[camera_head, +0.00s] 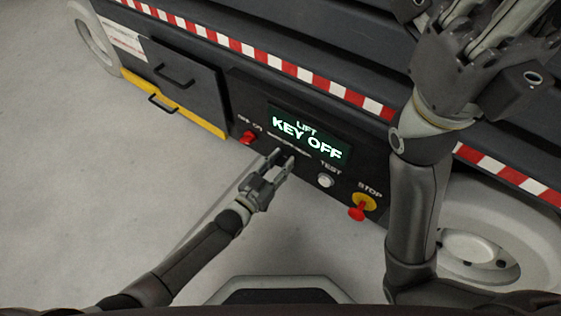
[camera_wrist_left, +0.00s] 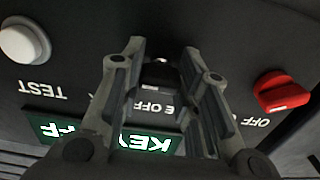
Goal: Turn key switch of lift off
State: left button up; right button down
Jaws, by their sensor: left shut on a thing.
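The lift's control panel (camera_head: 240,105) is on the side of the dark machine. Its lit display (camera_head: 308,135) reads "LIFT KEY OFF" in the head view and shows partly, upside down, in the left wrist view. My left gripper (camera_head: 281,157) is at the panel just below the display, shut on the key switch. In the left wrist view the dark key switch (camera_wrist_left: 159,72) sits between its two fingers, with "OFF" lettering beside it. The fingers hide part of the switch and its labels. My right gripper (camera_head: 490,45) is raised at the top right, and its finger opening is unclear.
A red rotary knob (camera_head: 248,137) is left of the key switch. A white TEST button (camera_head: 326,181) and a red STOP switch on a yellow base (camera_head: 361,207) are to its right. A wheel (camera_head: 490,240) stands at the lower right. The grey floor (camera_head: 80,190) is clear.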

dwell(0.3)
pick_arm(q)
jog(key=o, duration=1)
jog(key=shift+s, duration=0.1)
jog(key=v, duration=1.2)
